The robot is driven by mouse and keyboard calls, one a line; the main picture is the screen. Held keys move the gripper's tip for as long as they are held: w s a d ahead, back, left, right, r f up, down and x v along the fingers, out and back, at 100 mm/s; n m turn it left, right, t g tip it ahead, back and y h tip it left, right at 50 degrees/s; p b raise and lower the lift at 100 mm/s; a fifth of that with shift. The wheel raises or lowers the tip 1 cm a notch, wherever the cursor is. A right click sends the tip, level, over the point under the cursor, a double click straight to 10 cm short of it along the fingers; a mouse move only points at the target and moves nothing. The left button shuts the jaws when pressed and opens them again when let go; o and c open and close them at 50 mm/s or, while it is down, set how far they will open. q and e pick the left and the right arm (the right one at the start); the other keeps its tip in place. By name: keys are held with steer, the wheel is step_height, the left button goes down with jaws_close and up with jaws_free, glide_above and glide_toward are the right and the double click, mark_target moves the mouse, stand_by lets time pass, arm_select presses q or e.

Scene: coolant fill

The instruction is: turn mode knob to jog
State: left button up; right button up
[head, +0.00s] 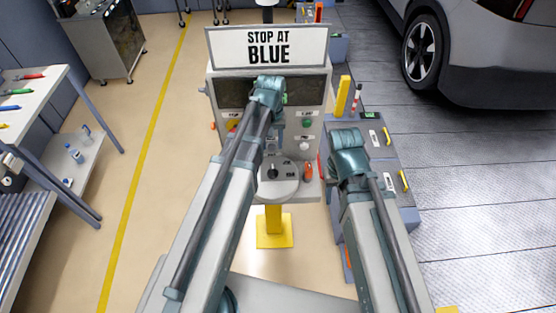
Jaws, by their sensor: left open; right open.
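The grey control console (314,92) stands in the middle under a sign reading "STOP AT BLUE". A dark knob-like shape (272,173) shows low on its front; I cannot tell if it is the mode knob, and no jog mark is readable. My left arm reaches up in front of the console and covers the panel's middle. My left gripper (273,145) appears small and partly hidden below that arm's bend, in front of the panel; contact cannot be told. My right arm bends beside the console's right side, and its gripper is hidden behind the arm.
The panel has a red-and-yellow control (232,125), a green button (307,122) and a white button (304,145). A blue-grey cart (384,150) stands close on the right. A workbench (45,90) is at left and a car (480,50) at right.

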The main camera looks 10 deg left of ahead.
mark_target(273, 169)
arm_select(q)
steer(key=shift+f, duration=0.1)
step_height(273, 169, down, 14)
steer(key=b, duration=1.4)
steer(key=shift+r, duration=0.2)
jaws_close()
stand_by(0.5)
